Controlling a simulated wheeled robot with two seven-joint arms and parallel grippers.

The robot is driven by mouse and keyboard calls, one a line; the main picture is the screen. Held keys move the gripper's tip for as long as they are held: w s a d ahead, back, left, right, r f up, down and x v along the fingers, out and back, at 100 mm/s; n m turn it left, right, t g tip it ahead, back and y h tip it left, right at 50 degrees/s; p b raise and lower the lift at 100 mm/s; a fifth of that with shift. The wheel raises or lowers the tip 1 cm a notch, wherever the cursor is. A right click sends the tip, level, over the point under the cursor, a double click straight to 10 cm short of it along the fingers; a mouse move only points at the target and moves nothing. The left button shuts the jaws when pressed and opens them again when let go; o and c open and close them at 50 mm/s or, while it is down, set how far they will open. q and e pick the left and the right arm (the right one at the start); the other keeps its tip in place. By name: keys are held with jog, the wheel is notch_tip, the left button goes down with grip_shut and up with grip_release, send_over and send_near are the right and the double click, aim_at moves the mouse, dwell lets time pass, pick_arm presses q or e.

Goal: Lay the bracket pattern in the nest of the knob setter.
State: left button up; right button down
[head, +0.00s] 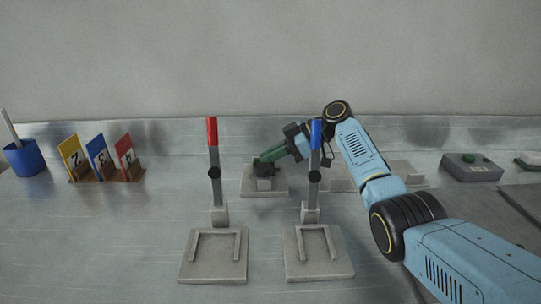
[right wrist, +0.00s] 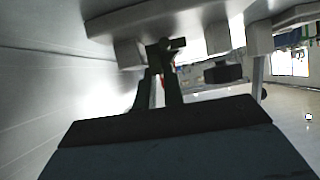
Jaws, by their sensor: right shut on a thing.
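My right gripper (head: 286,148) reaches in from the right, behind the blue-handled lever. It is shut on a dark green piece, which I take for the bracket pattern (head: 267,157). The piece is tilted, close above a small block on a grey plate (head: 277,190); I cannot tell if they touch. In the right wrist view a dark piece (right wrist: 166,46) shows at the jaws. Two grey fixtures with U-shaped raised rims, one with a red-handled lever (head: 183,270) and one with a blue-handled lever (head: 345,268), stand in front, both empty. Which is the knob setter is unclear. My left gripper is out of view.
Yellow, blue and red numbered cards (head: 98,158) stand at the left beside a blue cup (head: 24,159). A grey box with a green button (head: 471,167) is at the right. Both upright levers stand near my right gripper. The metal table is clear at front left.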

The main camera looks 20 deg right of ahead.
jog(key=c, duration=1.4)
grip_release()
jog(key=shift+s+f, duration=0.1)
jog(key=shift+s, duration=0.05)
jog(key=shift+d, duration=0.25)
jog(key=p+v, duration=0.2)
jog(key=v, duration=1.1)
jog(key=shift+r, duration=0.25)
jog(key=shift+a, duration=0.15)
jog(key=shift+p, duration=0.3)
